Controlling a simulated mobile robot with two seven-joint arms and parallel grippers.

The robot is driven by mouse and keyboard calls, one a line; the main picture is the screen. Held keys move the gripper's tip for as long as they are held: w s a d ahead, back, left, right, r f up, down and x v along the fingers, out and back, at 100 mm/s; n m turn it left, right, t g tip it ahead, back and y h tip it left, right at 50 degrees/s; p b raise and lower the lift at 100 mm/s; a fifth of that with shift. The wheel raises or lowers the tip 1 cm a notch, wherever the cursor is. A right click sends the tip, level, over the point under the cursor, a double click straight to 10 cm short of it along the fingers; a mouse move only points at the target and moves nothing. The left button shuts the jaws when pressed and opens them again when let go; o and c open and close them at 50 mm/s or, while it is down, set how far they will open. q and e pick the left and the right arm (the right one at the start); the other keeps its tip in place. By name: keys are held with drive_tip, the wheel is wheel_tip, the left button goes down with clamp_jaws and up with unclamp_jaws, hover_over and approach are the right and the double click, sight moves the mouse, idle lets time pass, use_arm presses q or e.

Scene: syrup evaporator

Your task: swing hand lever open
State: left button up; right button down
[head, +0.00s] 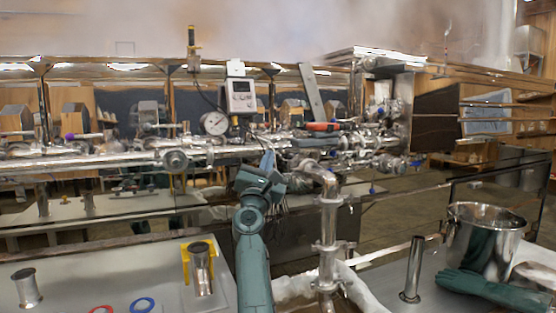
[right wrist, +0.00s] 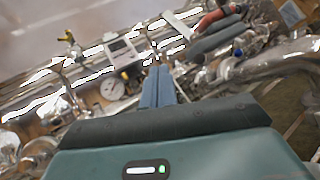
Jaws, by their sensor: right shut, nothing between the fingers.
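Several handles show on the steel pipework, and I cannot tell which one is the hand lever. A red-orange handle (head: 322,126) lies roughly level on the pipe, right of the gauge; it also shows in the right wrist view (right wrist: 212,19). A flat grey bar (head: 312,92) stands steeply tilted behind it. A yellow-and-black handle (head: 192,37) stands upright at the upper left. My right gripper (head: 268,155) is shut and empty in front of the pipes, below and left of the red-orange handle. Its blue-grey fingers (right wrist: 158,82) are together. My left gripper is not in view.
A digital meter (head: 241,94) and a round gauge (head: 214,123) stand above the pipe. A vertical steel pipe (head: 328,235) rises just right of my right arm. A steel pot (head: 483,240) and green glove (head: 490,288) are at the right. Steam hangs above.

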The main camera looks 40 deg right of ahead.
drive_tip(key=w+a+m+g, duration=0.1)
drive_tip(key=a+m+g, duration=0.2)
drive_tip(key=m+g, duration=0.45)
drive_tip(key=m+g+y+p, duration=0.2)
drive_tip(key=m+g+p, duration=0.1)
drive_tip(key=m, duration=0.6)
approach(297, 153)
drive_tip(key=shift+w+d, duration=0.85)
drive_tip(key=shift+d, duration=0.25)
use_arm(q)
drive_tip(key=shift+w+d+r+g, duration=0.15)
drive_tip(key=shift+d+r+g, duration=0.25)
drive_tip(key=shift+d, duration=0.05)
use_arm(e)
drive_tip(key=shift+t, duration=0.25)
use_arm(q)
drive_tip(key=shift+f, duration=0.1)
use_arm(e)
drive_tip(key=shift+f, duration=0.1)
